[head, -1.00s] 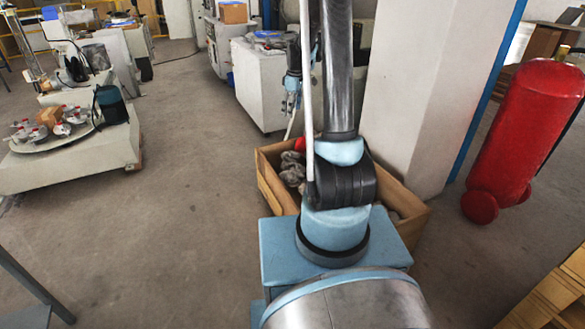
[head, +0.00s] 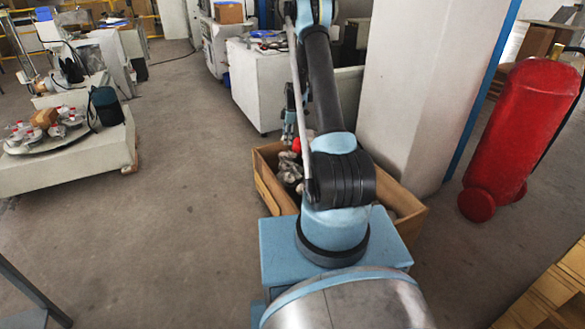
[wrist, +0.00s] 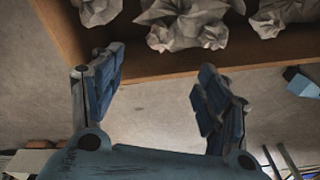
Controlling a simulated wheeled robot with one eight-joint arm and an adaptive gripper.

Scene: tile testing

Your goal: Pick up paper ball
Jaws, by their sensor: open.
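Several crumpled, pale grey-brown paper balls lie inside a wooden box at the top of the wrist view; the middle one (wrist: 188,22) shows most fully, and others are cut by the frame edge. The box (wrist: 190,70) has its near rim running across that view. My gripper (wrist: 157,85) is open and empty, its blue-padded fingers apart on the near side of the rim, touching no ball. In the head view the box (head: 268,190) stands on the floor beyond my base, partly hidden by my arm. My gripper (head: 289,126) is small there, over the box's far side.
A white pillar (head: 415,90) stands right behind the box, with a red extinguisher-like cylinder (head: 520,135) further right. A white cabinet (head: 258,85) is behind the box. Something red (head: 297,146) shows in the box. Open floor (head: 170,220) lies left.

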